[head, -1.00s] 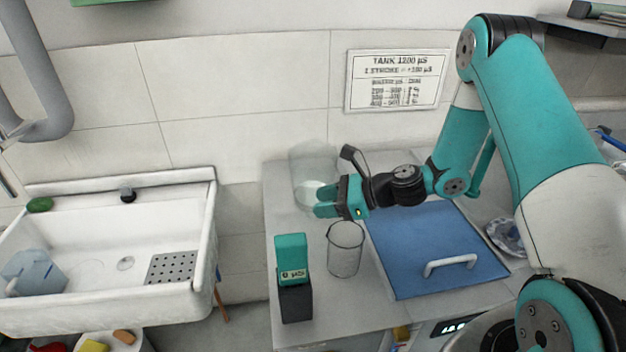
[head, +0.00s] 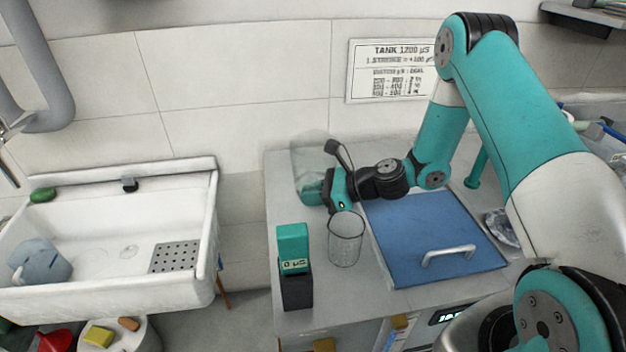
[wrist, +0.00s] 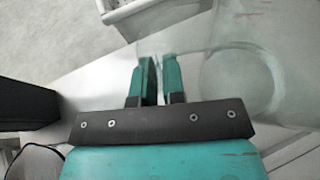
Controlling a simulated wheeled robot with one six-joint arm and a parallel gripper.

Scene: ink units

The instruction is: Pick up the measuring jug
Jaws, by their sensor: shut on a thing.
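The measuring jug (head: 311,155) is a large clear vessel at the back left of the counter, near the wall. In the wrist view its see-through wall (wrist: 240,35) shows faint red marks. My gripper (head: 310,190) is at the lower part of the jug in the head view. In the wrist view its two teal fingers (wrist: 158,78) are close together, shut on a clear part of the jug, probably its handle. The part between the fingers is hard to make out. I cannot tell whether the jug's base touches the counter.
A clear beaker (head: 345,242) stands just in front of my gripper. A teal-topped meter in a black holder (head: 296,285) stands at the counter's front left. A blue lid with a white handle (head: 430,230) lies right. The sink (head: 185,285) on the left holds a blue-grey jug (head: 42,262).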

